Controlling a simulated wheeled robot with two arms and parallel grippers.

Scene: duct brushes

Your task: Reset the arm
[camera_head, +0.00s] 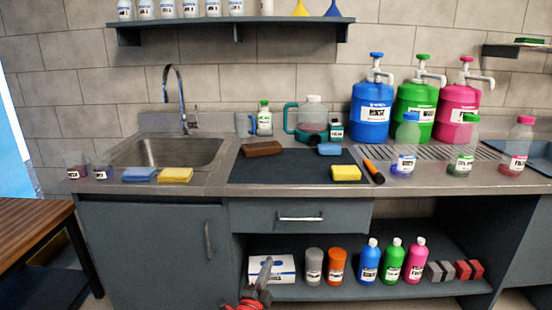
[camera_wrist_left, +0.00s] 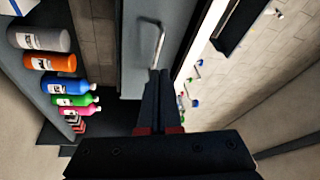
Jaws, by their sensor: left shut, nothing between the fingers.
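My left gripper (camera_head: 266,268) shows at the bottom middle of the head view, in front of the open lower shelf and over the white box there. Its fingers are together and hold nothing. In the left wrist view the shut fingers (camera_wrist_left: 159,88) point toward the drawer handle (camera_wrist_left: 157,45), apart from it as far as I can tell. My right gripper is in neither view.
The counter (camera_head: 215,190) holds a sink (camera_head: 165,152), a dark mat (camera_head: 290,172), sponges, brushes and bottles. Blue, green and pink pump jugs stand at the back right. A white box (camera_head: 285,272) and several bottles stand on the lower shelf. A wooden table (camera_head: 30,225) is at left.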

